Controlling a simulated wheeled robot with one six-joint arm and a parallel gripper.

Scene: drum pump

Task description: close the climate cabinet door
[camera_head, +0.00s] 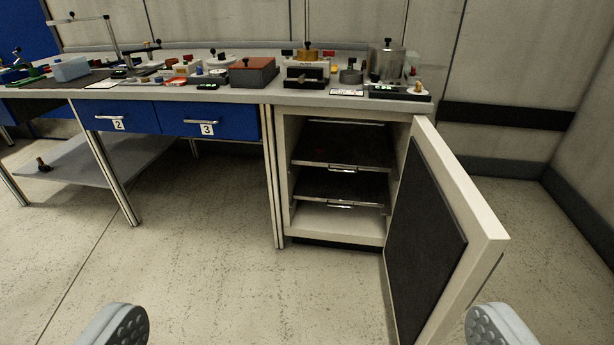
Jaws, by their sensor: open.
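The climate cabinet (280,190) stands under the right part of the workbench, a pale box with dark shelves inside. Its door (483,212) stands wide open, hinged at the cabinet's right side and swung out toward me. The door's inner face has a dark panel (428,240). Its outer face and any handle are hidden. My gripper (310,330) shows as two grey fingertips at the bottom left and bottom right. It is open with nothing between the fingers. The right fingertip appears close to the door's lower free edge in the picture; I cannot tell whether they touch.
The workbench (225,97) carries several instruments and boxes, with a balance-like device (400,92) above the cabinet. Blue drawers 2 (120,118) and 3 (210,122) are shut. The floor (220,250) before the cabinet is clear. A wall stands at the right.

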